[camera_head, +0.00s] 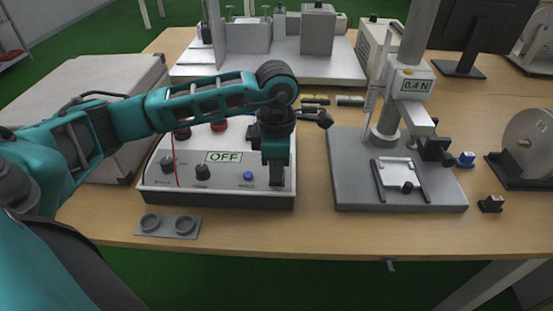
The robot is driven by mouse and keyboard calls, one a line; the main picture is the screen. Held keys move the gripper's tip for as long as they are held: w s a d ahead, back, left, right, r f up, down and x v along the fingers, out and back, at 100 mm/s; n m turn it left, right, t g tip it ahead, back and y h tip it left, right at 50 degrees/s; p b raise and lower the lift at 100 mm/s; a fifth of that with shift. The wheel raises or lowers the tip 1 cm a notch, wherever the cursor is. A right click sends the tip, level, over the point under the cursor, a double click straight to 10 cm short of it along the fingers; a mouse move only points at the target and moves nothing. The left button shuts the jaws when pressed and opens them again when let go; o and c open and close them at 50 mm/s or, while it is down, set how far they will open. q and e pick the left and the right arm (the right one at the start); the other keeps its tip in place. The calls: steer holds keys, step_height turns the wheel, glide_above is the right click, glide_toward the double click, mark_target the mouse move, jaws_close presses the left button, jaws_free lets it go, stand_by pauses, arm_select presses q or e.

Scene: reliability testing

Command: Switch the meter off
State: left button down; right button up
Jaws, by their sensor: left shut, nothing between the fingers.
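The meter is a white box with a dark base (225,200) at the front of the table, and its small display (224,157) reads OFF. Dark knobs (202,172), a blue button (248,176) and a red part (219,124) show on its top. My left gripper (276,184) is shut and empty, pointing down at the right part of the panel, right of the blue button. The gripper hides what lies under its tips, so I cannot tell whether they touch. My left arm covers the back of the panel. My right gripper is not in view.
Right of the meter is a grey test stand (400,196) with a column and a display reading 0.4 N. A grey two-ring holder (167,226) lies in front of the meter. A large grey box (90,80) stands left. Bare wooden table (320,235) runs along the front edge.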

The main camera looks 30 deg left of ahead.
arm_select(q)
steer(key=shift+s+f+b, duration=0.1)
steer(key=shift+f+b, duration=0.2)
steer(key=shift+b, duration=0.05)
steer(key=shift+r, duration=0.1)
steer(key=shift+w+a+r, duration=0.25)
steer(key=shift+w+a, duration=0.15)
steer(key=shift+w, duration=0.3)
